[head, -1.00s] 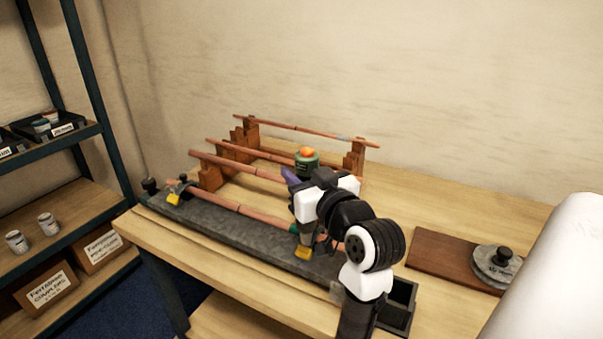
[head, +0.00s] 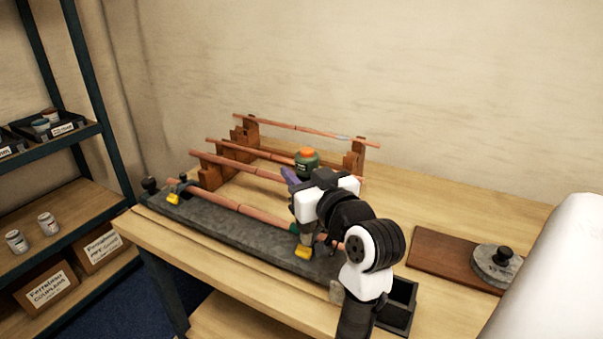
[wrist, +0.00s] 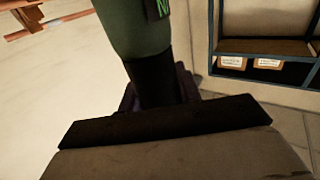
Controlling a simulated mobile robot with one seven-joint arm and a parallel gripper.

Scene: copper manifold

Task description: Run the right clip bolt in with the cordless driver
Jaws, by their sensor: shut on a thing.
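My gripper (head: 292,178) is shut on the cordless driver (head: 307,162), a green tool with an orange top. In the wrist view the driver's green body (wrist: 138,25) and dark grip run down to the purple fingers (wrist: 128,100). My gripper and the driver stand over the right part of the grey slab (head: 235,240). The right clip (head: 303,253), with a yellow part, shows just below my gripper at the slab's front edge. The right bolt and the driver's tip are hidden behind my gripper. The left clip (head: 173,199), also yellow, sits at the slab's far left.
Copper pipes (head: 240,166) rest on brown wooden stands (head: 210,176) behind the slab. A black bin (head: 398,308) stands right of the slab. A brown board (head: 440,258) with a round grey weight (head: 495,265) lies farther right. Bench space behind my arm is clear.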

